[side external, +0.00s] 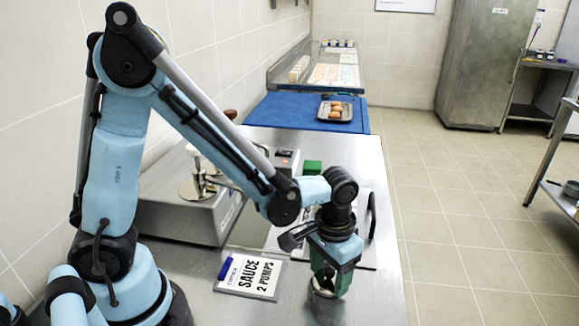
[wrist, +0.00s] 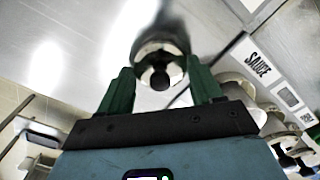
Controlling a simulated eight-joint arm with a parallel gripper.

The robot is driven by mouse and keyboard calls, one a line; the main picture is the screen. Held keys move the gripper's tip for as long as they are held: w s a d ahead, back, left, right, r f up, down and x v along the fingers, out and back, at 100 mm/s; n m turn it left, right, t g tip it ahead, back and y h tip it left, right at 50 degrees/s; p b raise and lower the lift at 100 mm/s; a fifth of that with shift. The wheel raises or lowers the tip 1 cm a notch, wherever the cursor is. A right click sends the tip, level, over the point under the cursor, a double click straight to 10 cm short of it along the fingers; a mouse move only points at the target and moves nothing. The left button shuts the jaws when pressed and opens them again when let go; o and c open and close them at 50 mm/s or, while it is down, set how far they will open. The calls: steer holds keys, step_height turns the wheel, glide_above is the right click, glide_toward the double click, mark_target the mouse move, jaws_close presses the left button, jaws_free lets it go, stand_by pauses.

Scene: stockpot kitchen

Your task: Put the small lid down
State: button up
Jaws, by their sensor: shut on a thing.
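The small lid (wrist: 160,58) is a shiny metal disc with a dark round knob, seen between the green fingers in the wrist view. My gripper (wrist: 160,76) is shut on it. In the side view my gripper (side external: 331,284) points down low over the front of the steel counter, and the small lid (side external: 324,293) shows at its fingertips. I cannot tell whether the lid touches the counter.
The steel counter (side external: 230,310) has bare room at the front. A "SAUCE 2 PUMPS" card (side external: 250,276) lies left of my gripper. A steel warmer (side external: 178,218) with pumps stands behind it. A green block (side external: 312,167) and a tray with eggs (side external: 335,111) are farther back.

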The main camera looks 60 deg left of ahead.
mark_target(330, 270)
steer(key=shift+f, duration=0.1)
steer(key=o, duration=1)
step_height(330, 270, up, 12)
steer(key=shift+s+a+r+t, duration=0.2)
steer(key=shift+s+a+t, duration=0.4)
steer(key=shift+a+t, duration=0.85)
steer(key=shift+s+a+r+t, duration=0.15)
steer(key=shift+s+a+t, duration=0.6)
steer(key=shift+a, duration=1.1)
steer(key=shift+s+a+r+t, duration=0.2)
steer(key=shift+s+a+t, duration=0.2)
steer(key=shift+a+t, duration=1.15)
steer(key=shift+a, duration=0.1)
